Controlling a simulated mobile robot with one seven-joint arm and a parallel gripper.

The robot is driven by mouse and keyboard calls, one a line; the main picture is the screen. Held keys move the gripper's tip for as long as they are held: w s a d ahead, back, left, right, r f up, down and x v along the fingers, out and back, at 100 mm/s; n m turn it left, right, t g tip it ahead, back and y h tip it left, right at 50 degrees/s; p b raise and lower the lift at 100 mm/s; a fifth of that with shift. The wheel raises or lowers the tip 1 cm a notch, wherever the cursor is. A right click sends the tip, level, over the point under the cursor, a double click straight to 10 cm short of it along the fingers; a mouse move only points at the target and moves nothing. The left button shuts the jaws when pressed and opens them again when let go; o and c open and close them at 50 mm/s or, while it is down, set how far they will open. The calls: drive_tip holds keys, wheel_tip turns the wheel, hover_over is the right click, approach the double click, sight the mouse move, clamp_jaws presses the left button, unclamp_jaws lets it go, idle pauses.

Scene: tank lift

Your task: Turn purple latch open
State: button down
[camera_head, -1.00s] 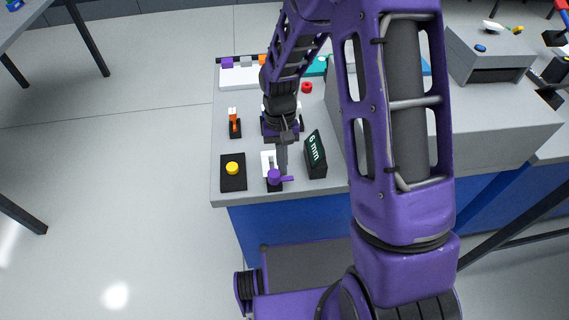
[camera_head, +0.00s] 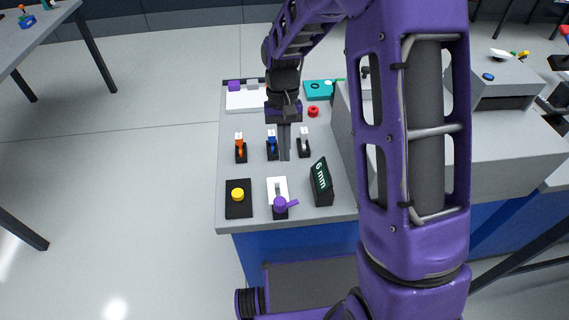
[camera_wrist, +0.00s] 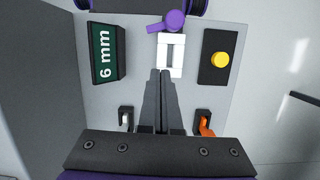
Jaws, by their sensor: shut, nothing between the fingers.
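The purple latch (camera_head: 281,204) sits at the front edge of the grey bench top, on a black base with a white plate (camera_head: 277,186) behind it. Its handle points to the right in the head view. In the wrist view the purple latch (camera_wrist: 168,22) is at the top centre, beyond the white plate (camera_wrist: 171,54). My gripper (camera_head: 285,158) is shut and empty, pointing down, behind the latch and apart from it. In the wrist view the closed fingers of my gripper (camera_wrist: 160,74) end just short of the white plate, or overlap its near edge.
A black block marked "6 mm" (camera_head: 321,182) stands right of the latch. A yellow button (camera_head: 238,195) on a black base is to its left. Orange (camera_head: 240,148), blue (camera_head: 271,145) and white (camera_head: 304,142) switches stand behind. A large grey housing (camera_head: 385,165) bounds the right.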

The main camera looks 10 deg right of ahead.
drive_tip(key=c, duration=1.4)
unclamp_jaws()
drive_tip(key=shift+a+r, duration=0.1)
drive_tip(key=shift+r, duration=0.25)
drive_tip(key=o, duration=0.7)
drive_tip(key=a+r+n, duration=0.1)
drive_tip(key=n, duration=0.1)
drive_tip(key=s+a+r+n+h+b, duration=0.1)
drive_tip(key=a+n, duration=0.1)
drive_tip(key=a+r+n+b, duration=0.1)
drive_tip(key=shift+s+a+n+h, duration=0.15)
drive_tip(key=shift+s+n+h, duration=0.15)
drive_tip(key=shift+s+n, duration=0.1)
drive_tip(key=shift+o, duration=1)
drive_tip(key=s+a+r+n+h+b, duration=0.1)
drive_tip(key=s+a+r+n+h, duration=0.1)
drive_tip(key=n, duration=0.4)
wheel_tip(320, 180, up, 3)
drive_tip(key=shift+s+a+f+n+t, duration=0.15)
drive_tip(key=shift+s+a+n+t, duration=0.25)
drive_tip(key=shift+s+a, duration=0.45)
drive_tip(key=b, duration=0.4)
approach(279, 201)
drive_tip(key=x, duration=0.9)
